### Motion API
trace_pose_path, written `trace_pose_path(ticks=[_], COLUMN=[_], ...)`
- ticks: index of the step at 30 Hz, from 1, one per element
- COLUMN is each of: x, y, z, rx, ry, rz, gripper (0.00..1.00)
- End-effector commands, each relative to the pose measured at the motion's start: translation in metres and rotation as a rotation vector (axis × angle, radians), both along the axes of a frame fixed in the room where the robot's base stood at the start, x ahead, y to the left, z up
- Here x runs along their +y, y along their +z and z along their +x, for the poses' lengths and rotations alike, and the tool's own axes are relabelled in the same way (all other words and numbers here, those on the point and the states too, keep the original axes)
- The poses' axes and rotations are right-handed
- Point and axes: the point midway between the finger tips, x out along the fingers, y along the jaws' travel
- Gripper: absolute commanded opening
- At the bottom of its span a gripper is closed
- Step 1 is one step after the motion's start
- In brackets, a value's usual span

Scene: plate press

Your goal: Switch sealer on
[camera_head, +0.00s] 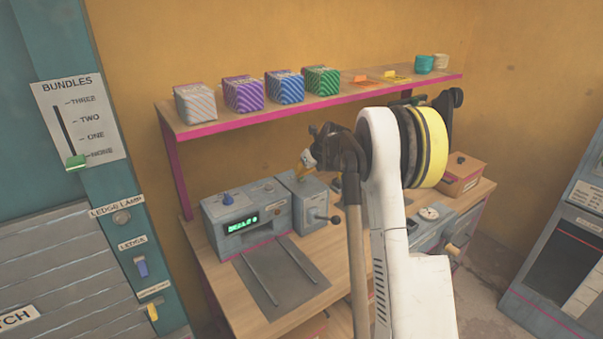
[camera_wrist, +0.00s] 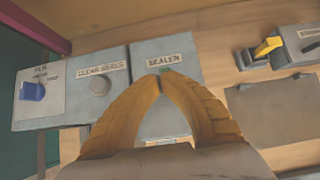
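The sealer is a grey box (camera_head: 300,207) on the bench, and in the wrist view its top panel (camera_wrist: 191,70) carries a label reading SEALER (camera_wrist: 170,60). A small green part (camera_wrist: 165,70) shows just below the label, partly hidden by my fingertips; I cannot tell its position or whether I touch it. My gripper (camera_wrist: 155,82) has its yellow-orange fingers arched together at the tips, with nothing seen between them. In the head view my gripper (camera_head: 305,162) is over the back of the sealer box.
Left of the sealer is a unit with a green display (camera_head: 243,224), a blue knob (camera_wrist: 31,91) and a grey button (camera_wrist: 100,87). A black-knobbed lever (camera_head: 334,219) sticks out at the sealer's right front. A shelf (camera_head: 222,125) with patterned packs runs above the bench.

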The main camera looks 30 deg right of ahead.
Motion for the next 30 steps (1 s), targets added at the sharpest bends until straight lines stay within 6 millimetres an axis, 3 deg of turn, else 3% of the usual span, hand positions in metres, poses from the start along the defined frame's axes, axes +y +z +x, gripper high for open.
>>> trace_pose_path(ticks=[30], x=[0.0], y=[0.016], z=[0.0], rx=[0.0], ry=[0.0], rz=[0.0], gripper=[0.0])
